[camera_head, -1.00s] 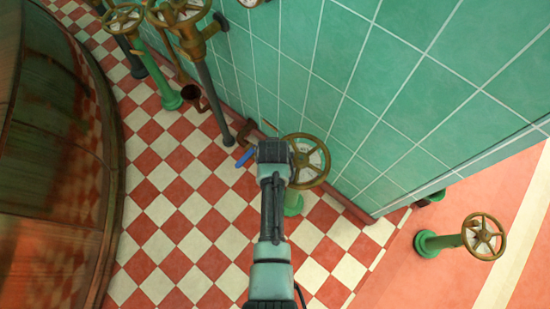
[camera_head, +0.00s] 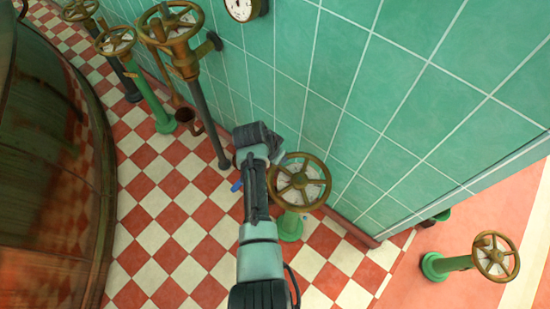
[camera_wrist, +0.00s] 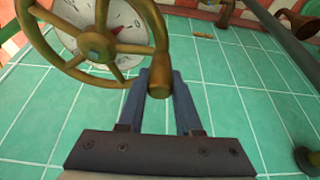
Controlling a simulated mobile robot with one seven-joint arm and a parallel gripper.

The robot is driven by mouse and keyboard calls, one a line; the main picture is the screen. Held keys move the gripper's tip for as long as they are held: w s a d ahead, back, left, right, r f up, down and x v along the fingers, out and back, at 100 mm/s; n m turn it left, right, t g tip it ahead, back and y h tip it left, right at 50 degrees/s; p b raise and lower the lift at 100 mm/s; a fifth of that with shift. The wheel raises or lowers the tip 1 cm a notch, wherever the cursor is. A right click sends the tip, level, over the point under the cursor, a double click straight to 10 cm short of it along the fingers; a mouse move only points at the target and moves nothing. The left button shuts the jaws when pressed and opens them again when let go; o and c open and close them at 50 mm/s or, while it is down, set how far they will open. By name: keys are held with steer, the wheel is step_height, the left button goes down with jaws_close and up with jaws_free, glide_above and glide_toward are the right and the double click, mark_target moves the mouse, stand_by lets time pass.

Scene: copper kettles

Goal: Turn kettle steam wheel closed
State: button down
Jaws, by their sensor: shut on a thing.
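A brass spoked steam wheel (camera_head: 299,181) stands on a green post (camera_head: 289,226) beside the tiled wall. It has a pale dial-like face behind its spokes. In the wrist view the same wheel (camera_wrist: 97,46) fills the upper left, with a red-and-white dial face (camera_wrist: 122,22) behind it. My gripper (camera_wrist: 160,82) is at the wheel's rim. Its two blue fingers are shut on a rounded brass handle there, one on each side. In the head view my arm's end is at the upper left of the wheel, and the fingertips are hidden.
Several other brass valve wheels stand by the wall, including one at the upper left (camera_head: 170,22). Another wheel (camera_head: 495,257) is at the far right. A large copper kettle (camera_head: 45,180) fills the left. Checkered floor (camera_head: 185,235) lies clear between. A gauge (camera_head: 241,8) hangs on the wall.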

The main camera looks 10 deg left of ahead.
steer(key=shift+w+d+r, duration=0.1)
steer(key=shift+w+d, duration=0.1)
steer(key=shift+w, duration=0.15)
stand_by(0.6)
steer(key=c, duration=0.6)
jaws_free()
steer(key=shift+s, duration=0.1)
steer(key=p+v, duration=0.3)
steer(key=v, duration=0.9)
steer(key=shift+s+r, duration=0.2)
steer(key=shift+r, duration=0.15)
steer(key=shift+a, duration=0.15)
